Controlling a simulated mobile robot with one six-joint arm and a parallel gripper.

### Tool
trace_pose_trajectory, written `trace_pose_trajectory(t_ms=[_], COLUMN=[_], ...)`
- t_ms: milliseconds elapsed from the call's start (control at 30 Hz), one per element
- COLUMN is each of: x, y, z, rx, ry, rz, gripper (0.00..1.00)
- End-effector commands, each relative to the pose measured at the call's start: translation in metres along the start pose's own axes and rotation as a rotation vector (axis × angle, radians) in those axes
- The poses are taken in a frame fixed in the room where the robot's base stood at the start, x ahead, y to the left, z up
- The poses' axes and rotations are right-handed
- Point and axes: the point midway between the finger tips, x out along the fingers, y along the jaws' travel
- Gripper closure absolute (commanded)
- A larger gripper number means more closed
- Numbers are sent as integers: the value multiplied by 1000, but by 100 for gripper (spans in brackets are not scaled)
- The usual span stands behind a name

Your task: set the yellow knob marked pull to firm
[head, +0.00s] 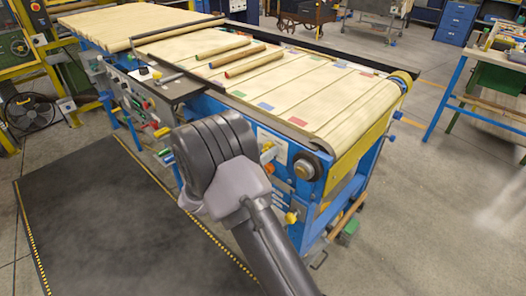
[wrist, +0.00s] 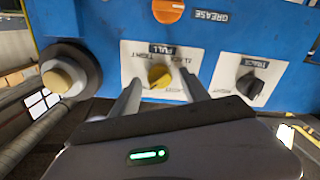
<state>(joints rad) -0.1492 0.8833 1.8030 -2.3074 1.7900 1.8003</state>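The yellow knob (wrist: 160,76) sits on a white plate (wrist: 131,55) with a dark label that appears to read PULL, on the blue machine front in the wrist view. Small words ring it; one looks like TIGHT, and the others are too blurred to read surely. The knob's pointer direction is unclear. My gripper (wrist: 160,83) is open, its two grey fingers apart, one toward each side of the knob. The knob shows between the fingertips; I cannot tell whether they touch it. In the head view my arm hides the gripper.
A black knob (wrist: 250,86) on its own plate is close on the right. An orange knob (wrist: 168,10) is near a GREASE label. A large round cream hub (wrist: 63,78) projects at left. The slatted conveyor (head: 310,110) carries several wooden rods. The floor mat (head: 110,215) is clear.

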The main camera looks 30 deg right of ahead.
Motion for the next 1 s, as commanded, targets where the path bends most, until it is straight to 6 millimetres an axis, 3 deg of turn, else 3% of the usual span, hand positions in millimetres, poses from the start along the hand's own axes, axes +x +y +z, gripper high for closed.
trace_pose_trajectory(t_ms=[167, 267, 600, 700, 833, 1000], x=[-5, -22, -129, -152, -170, -175], y=[0, 0, 0, 0, 0, 0], z=[-1, -3, -4, -3, -1, 0], rx=[0, -1, 0, -1, 0, 0], ry=[1, 1, 2, 2, 1, 0], rz=[-1, -4, -6, -4, -2, 0], gripper=[46, 46, 46, 46, 46, 46])
